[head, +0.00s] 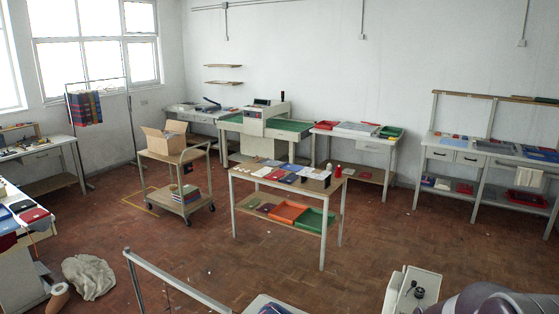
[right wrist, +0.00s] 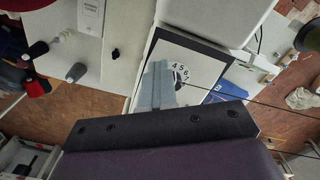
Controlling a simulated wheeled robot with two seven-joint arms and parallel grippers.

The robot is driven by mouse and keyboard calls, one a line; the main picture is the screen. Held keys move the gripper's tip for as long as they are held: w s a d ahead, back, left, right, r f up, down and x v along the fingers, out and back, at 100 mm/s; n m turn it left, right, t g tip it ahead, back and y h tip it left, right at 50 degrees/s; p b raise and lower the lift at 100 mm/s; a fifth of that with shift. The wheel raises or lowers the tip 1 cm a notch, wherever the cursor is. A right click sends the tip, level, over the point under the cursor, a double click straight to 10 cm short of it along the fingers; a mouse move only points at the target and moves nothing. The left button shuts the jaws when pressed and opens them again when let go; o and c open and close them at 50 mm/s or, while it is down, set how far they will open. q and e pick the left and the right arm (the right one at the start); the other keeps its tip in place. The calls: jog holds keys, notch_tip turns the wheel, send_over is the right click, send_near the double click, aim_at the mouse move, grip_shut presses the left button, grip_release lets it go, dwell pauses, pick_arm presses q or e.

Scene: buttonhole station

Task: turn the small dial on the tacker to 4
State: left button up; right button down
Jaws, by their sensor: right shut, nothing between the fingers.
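In the right wrist view the tacker's pale housing (right wrist: 215,14) fills the top middle. Below it is a white panel with a dark border, carrying a small dial (right wrist: 182,72) with the printed numbers 4, 5, 6 and 7 showing. My right gripper (right wrist: 158,68) is shut and empty, its grey fingertips right at the dial's left side. The fingers hide part of the dial, so its pointer and setting cannot be read, nor whether they touch. My left gripper is in neither view.
A metal rail (head: 175,277) crosses the foreground.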

jog(key=shift+w+d, duration=0.1)
jog(key=shift+d, duration=0.15)
jog(key=shift+r+p, duration=0.15)
jog(key=shift+p, duration=0.2)
jog(key=r+p, duration=0.5)
jog(key=r, duration=0.1)
jog(key=shift+s, duration=0.2)
jog(key=shift+a+f, duration=0.1)
jog(key=shift+f, duration=0.1)
jog(key=shift+f, duration=0.1)
